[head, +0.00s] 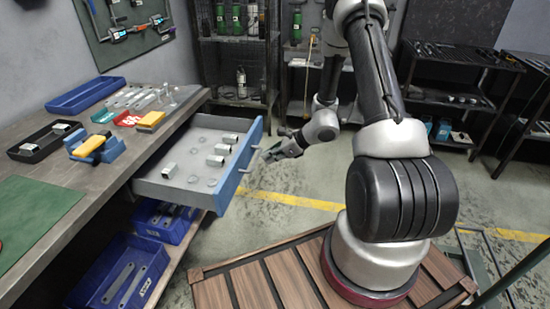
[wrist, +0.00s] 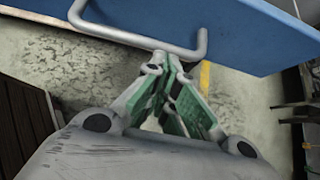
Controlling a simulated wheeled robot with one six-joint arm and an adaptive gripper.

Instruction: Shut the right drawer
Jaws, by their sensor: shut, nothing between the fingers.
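The drawer (head: 178,186) stands pulled out from under the workbench, with a grey inside and a blue front (head: 239,165). Several galvanized brackets (head: 214,160) and some round pieces lie in it. My gripper (head: 268,157) is just outside the blue front, close to the handle (head: 252,166). In the wrist view the blue front (wrist: 240,25) fills the top, and the metal handle (wrist: 140,40) crosses in front of my fingertips (wrist: 160,62). The fingers are shut and empty. I cannot tell whether they touch the handle.
Blue bins (head: 120,270) sit on a shelf below the drawer. Dark shelving (head: 240,60) stands behind. Floor is free right of the drawer.

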